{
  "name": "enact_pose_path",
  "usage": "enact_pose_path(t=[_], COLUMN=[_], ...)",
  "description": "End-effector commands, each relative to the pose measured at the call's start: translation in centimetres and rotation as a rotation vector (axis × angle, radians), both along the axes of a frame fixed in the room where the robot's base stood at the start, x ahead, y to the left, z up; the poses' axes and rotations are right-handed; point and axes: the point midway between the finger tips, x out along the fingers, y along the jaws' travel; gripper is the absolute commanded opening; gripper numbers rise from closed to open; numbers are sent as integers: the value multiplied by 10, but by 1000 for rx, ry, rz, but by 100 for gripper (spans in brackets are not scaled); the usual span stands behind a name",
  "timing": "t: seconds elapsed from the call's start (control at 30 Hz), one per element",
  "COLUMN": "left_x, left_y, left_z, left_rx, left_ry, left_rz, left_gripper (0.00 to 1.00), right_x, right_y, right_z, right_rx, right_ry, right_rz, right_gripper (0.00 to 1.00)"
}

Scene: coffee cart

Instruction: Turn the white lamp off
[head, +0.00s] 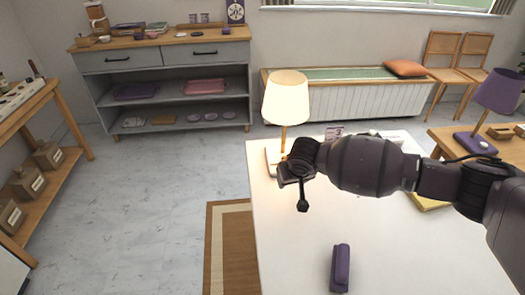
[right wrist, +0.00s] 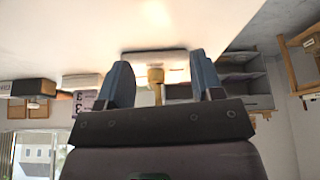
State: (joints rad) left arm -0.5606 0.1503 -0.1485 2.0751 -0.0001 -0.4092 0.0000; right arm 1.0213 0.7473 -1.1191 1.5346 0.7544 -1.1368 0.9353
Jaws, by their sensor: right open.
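The white lamp (head: 286,97) stands at the far left corner of the white table. Its shade glows warm, so it looks lit. It has a wooden stem and a white base (head: 272,155). My right gripper (head: 293,186) is just in front of the base, above the table, and partly covers it. In the right wrist view, which looks upside down, the base (right wrist: 153,59) and stem (right wrist: 155,76) show between my two spread fingers, beyond them. The right gripper is open and empty. I cannot make out the lamp's switch. My left gripper is not in view.
A purple case (head: 341,267) lies near the front of the white table (head: 290,240). A yellow item (head: 428,201) lies partly behind my right arm. A purple lamp (head: 497,95) stands on a wooden table at right. The table's left front is clear.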

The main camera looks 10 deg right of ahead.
Motion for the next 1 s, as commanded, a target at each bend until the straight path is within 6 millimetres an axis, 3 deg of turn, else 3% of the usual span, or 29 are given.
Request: enact_pose_path(t=[0.17, 0.37, 1.0], left_x=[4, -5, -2], left_y=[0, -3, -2], left_z=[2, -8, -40], left_rx=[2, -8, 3], left_ry=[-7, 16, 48], left_rz=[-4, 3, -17], left_gripper=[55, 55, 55], right_x=[-5, 8, 106], right_y=[-5, -5, -5], right_z=[0, -3, -8], right_rx=[17, 23, 24], right_ry=[34, 32, 38], right_rz=[-124, -137, -134], right_gripper=[60, 60, 60])
